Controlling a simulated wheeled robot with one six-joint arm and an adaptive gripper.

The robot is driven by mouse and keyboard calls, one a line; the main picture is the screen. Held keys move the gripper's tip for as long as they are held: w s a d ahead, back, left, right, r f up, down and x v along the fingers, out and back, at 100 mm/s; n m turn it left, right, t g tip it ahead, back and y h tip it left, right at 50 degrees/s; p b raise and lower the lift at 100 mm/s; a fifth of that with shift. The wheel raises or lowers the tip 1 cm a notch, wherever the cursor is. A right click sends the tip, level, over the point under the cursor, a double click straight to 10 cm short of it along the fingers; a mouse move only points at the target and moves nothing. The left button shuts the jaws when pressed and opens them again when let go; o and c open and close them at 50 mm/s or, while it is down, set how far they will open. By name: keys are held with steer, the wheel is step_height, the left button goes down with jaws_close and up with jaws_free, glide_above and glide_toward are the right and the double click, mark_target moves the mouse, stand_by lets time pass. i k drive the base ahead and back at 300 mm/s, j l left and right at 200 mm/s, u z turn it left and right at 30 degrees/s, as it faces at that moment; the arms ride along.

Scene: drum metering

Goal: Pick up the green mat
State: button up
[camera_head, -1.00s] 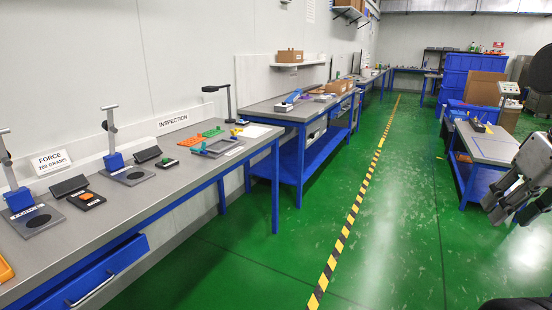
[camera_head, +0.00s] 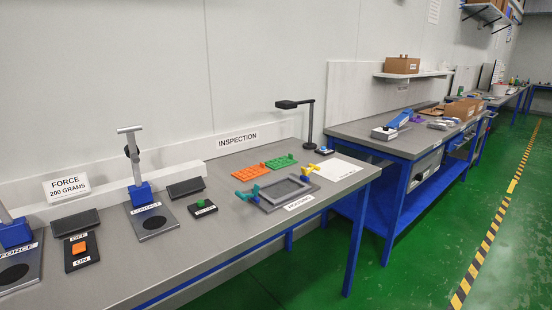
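The green mat (camera_head: 281,161) lies flat on the grey inspection bench, toward its right end. It looks like a small green plate with bumps on top. An orange mat (camera_head: 250,171) of similar shape lies just left of it. A grey frame fixture (camera_head: 283,190) with a teal clamp and a yellow clamp sits in front of both. My gripper is not in view now.
A black lamp (camera_head: 309,125) stands behind the green mat, with a small blue-button box (camera_head: 324,150) near its base. A white sheet (camera_head: 335,173) lies to the right. Test stands (camera_head: 145,190) and switch boxes fill the bench's left part. Green floor (camera_head: 420,235) is open at right.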

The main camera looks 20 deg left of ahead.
mark_target(284, 161)
steer(key=i+l+u, duration=0.1)
steer(key=i+u, duration=0.35)
steer(key=i+l+u, duration=0.25)
steer(key=u, duration=0.25)
steer(key=i+l+u, duration=0.6)
steer(key=l+u, duration=0.15)
steer(key=i+l+u, duration=0.25)
steer(key=l, duration=0.25)
steer(key=l+u, duration=0.6)
steer(key=l, duration=0.25)
